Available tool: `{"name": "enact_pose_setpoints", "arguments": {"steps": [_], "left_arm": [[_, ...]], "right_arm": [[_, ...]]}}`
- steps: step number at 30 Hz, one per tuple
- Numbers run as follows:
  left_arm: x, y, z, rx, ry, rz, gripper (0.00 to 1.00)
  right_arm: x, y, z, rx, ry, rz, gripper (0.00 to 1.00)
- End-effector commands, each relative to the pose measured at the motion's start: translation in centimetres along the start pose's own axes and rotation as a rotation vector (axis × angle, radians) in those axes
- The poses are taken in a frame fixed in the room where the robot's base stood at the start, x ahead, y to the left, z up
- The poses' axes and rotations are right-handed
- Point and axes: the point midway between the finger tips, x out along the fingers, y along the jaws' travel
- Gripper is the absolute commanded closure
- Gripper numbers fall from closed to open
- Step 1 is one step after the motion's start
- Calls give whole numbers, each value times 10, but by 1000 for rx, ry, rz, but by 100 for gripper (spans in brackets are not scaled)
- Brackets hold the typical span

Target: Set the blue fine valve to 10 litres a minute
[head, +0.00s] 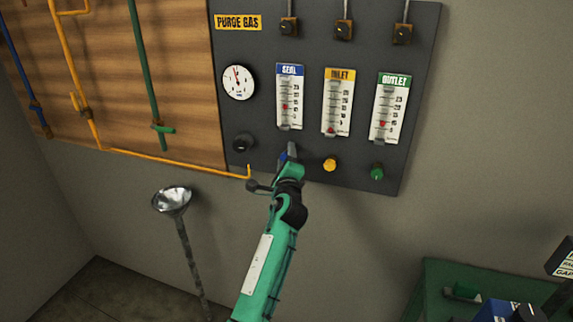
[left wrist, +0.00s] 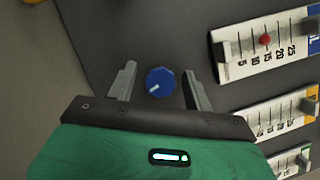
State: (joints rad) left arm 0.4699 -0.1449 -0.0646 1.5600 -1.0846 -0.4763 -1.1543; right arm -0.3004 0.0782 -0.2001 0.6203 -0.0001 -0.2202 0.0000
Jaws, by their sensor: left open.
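The blue valve knob (left wrist: 160,82) sits between the two open fingers of my left gripper (left wrist: 159,88) in the left wrist view, with a gap on each side. A pale pointer mark shows on its lower left edge. In the head view the knob (head: 283,157) is mostly hidden by my left gripper (head: 288,153). The blue-topped SEAL flowmeter (head: 290,97) is above it. In the left wrist view its red float (left wrist: 265,40) stands near the 15 mark. My right gripper is not in view.
The yellow INLET knob (head: 329,165) and green OUTLET knob (head: 377,172) are to the right on the dark panel (head: 405,165). A metal funnel (head: 172,199) stands below.

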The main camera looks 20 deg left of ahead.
Motion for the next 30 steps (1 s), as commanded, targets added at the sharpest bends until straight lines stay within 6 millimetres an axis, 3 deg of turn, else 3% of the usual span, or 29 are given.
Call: {"name": "enact_pose_setpoints", "arguments": {"steps": [5,19,24,30], "left_arm": [[-17,2,-1,1,1,-1,48],[-115,3,-1,-2,1,2,48],[-133,2,-1,-1,1,1,48],[-138,1,0,0,0,1,48]], "right_arm": [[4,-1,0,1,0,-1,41],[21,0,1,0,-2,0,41],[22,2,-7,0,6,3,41],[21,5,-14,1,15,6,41]]}}
